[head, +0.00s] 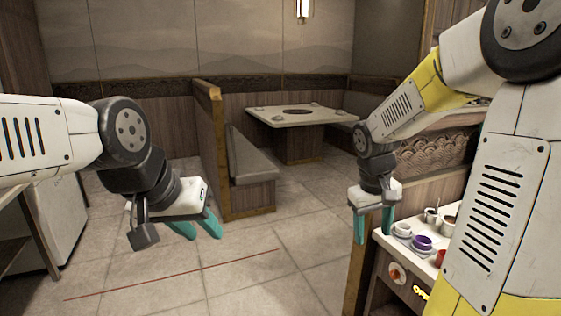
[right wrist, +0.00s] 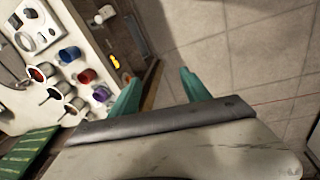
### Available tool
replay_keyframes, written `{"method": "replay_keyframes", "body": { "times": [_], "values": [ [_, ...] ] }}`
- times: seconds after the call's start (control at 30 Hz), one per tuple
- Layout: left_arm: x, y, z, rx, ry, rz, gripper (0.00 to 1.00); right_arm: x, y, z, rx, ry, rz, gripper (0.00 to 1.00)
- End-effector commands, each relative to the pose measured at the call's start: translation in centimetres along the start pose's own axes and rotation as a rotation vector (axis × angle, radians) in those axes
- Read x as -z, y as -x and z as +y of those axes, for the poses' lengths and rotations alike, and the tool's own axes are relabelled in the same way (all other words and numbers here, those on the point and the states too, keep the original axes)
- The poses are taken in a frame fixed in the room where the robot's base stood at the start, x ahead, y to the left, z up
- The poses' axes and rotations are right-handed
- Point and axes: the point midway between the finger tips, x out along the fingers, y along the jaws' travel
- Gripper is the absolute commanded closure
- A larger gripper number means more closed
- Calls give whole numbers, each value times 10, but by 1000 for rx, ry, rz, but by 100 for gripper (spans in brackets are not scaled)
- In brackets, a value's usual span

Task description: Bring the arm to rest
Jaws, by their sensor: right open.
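My right arm comes in from the right of the head view, and its gripper (head: 374,224) hangs with its teal fingers pointing down, just left of a white-topped counter (head: 393,243). In the right wrist view the fingers (right wrist: 158,91) stand apart with nothing between them, over the counter's edge and the floor. My left gripper (head: 196,227) is out over open floor at the left of the head view. Its two teal fingers are apart and empty.
The counter holds a purple cup (right wrist: 99,94), a blue cup (right wrist: 69,55), a red cup (right wrist: 86,76) and several sauce pots. A wooden partition (head: 357,268) stands at the counter's left. A booth bench (head: 248,157) and table (head: 270,115) are farther back. The middle floor is clear.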

Motion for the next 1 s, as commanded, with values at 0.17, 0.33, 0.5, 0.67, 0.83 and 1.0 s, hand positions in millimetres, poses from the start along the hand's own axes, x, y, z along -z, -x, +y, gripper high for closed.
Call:
{"method": "replay_keyframes", "body": {
  "times": [0.17,0.33,0.5,0.67,0.83,1.0],
  "values": [
    [0,0,0,0,0,0,64,-35,58,-31,114,-97,178,45],
    [0,0,0,0,0,0,64,-69,98,-61,200,-168,326,45],
    [0,0,0,0,0,0,64,-93,118,-82,251,-213,428,45],
    [0,0,0,0,0,0,64,-102,124,-90,269,-228,465,45],
    [0,0,0,0,0,0,64,-102,125,-90,270,-229,466,45],
    [0,0,0,0,0,0,64,-102,125,-90,270,-229,466,45]
  ]
}}
